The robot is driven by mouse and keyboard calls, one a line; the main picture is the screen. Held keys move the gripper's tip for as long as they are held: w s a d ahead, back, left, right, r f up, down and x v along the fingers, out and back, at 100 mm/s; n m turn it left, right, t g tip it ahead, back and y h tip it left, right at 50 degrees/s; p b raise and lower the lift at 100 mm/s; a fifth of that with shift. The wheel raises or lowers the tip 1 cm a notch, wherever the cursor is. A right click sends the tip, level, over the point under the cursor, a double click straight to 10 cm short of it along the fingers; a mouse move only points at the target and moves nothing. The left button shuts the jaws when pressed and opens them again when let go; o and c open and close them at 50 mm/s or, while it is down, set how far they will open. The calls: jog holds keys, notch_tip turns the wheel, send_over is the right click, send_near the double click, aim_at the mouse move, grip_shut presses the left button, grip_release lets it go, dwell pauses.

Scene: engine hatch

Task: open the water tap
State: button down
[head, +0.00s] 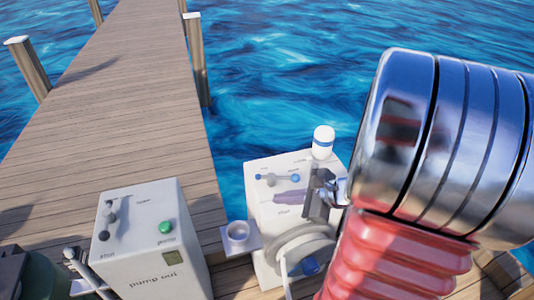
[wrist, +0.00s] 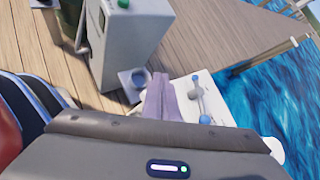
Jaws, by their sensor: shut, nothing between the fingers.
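The water tap is a small grey lever (head: 281,178) with blue ball ends on the face of a white box (head: 256,215). In the head view it lies roughly level across the upper face. It also shows in the wrist view (wrist: 200,100), just right of the fingers. My gripper (head: 277,199) is shut and empty, its pale purple fingers just below the lever in the head view. In the wrist view the fingertips (wrist: 160,76) show a small gap to the lever. A label on the face below the fingers seems to read "shut"; the others are too small to read.
A grey "pump out" box (head: 150,245) with a green button (head: 166,227) and its own lever stands left. A cup holder (head: 237,232) sits between the boxes. A hose reel (head: 300,245) is below my gripper, and a white bottle (head: 323,143) stands on top.

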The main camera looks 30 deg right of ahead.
jog(key=s+d+f+m+t+h, duration=0.1)
jog(key=s+d+f+m+h, duration=0.1)
jog(key=d+m, duration=0.3)
jog(key=s+d+f+m+t+h, duration=0.1)
jog(key=s+d+f+m+h, duration=0.1)
jog(key=d+m, duration=0.3)
jog(key=s+d+h, duration=0.1)
jog(key=d, duration=0.3)
jog(key=shift+s+d+f+t, duration=0.2)
jog(key=shift+d+f+t, duration=0.1)
jog(key=shift+f+t, duration=0.1)
send_near(298, 181)
jog(key=x, duration=0.5)
jog(key=shift+f, duration=0.3)
jog(key=shift+w+f, duration=0.1)
jog(key=shift+w, duration=0.4)
jog(key=shift+w, duration=0.2)
